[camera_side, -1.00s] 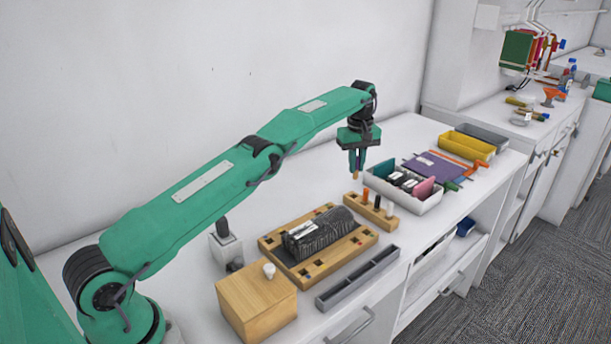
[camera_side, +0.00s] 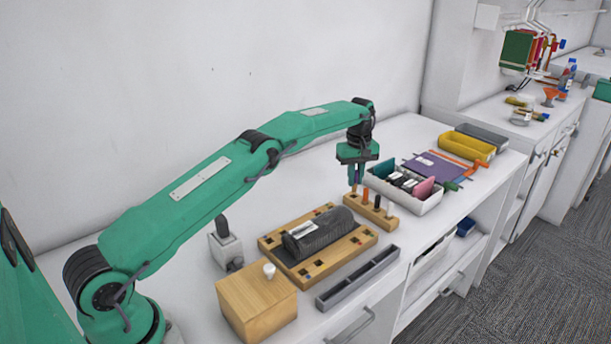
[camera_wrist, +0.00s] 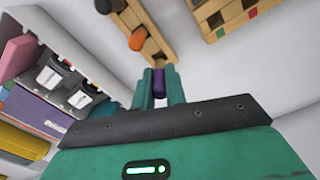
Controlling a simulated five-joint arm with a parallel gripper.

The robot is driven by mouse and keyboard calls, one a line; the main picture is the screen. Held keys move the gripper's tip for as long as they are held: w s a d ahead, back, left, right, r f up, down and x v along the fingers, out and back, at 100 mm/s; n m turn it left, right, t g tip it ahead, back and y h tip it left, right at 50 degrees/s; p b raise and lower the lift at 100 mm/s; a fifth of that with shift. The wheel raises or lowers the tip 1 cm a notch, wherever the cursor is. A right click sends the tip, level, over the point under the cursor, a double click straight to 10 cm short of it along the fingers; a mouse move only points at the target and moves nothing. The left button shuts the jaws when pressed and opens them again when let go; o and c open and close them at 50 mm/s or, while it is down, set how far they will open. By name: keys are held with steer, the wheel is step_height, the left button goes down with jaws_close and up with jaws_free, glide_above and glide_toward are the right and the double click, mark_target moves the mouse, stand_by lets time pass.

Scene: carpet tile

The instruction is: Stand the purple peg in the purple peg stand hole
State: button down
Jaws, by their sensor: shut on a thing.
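My gripper (camera_side: 356,184) points down at the left end of a narrow wooden peg stand (camera_side: 382,216) in the side view. In the wrist view, the green fingers (camera_wrist: 159,74) are shut on the purple peg (camera_wrist: 159,86). The peg is at the near end of the stand, which also shows there (camera_wrist: 152,46). An orange-topped peg (camera_wrist: 138,39) and a dark peg (camera_wrist: 117,5) stand further along it. The peg looks about upright in the side view. The hole beneath it is hidden, so I cannot tell whether its lower end is inside.
A wooden board (camera_side: 322,272) with square holes bears a dark roll (camera_side: 318,232) left of the stand. A white bin (camera_side: 415,203) with packets stands close on the right. A grey tray (camera_side: 358,277) and a wooden box (camera_side: 257,305) lie nearer. Bare counter lies behind the stand.

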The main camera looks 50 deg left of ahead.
mark_target(354, 191)
steer(key=shift+f, duration=1.75)
steer(key=shift+f, duration=0.15)
steer(key=c, duration=1.4)
jaws_free()
steer(key=shift+c, duration=0.2)
steer(key=shift+r, duration=3.9)
steer(key=shift+r, duration=0.1)
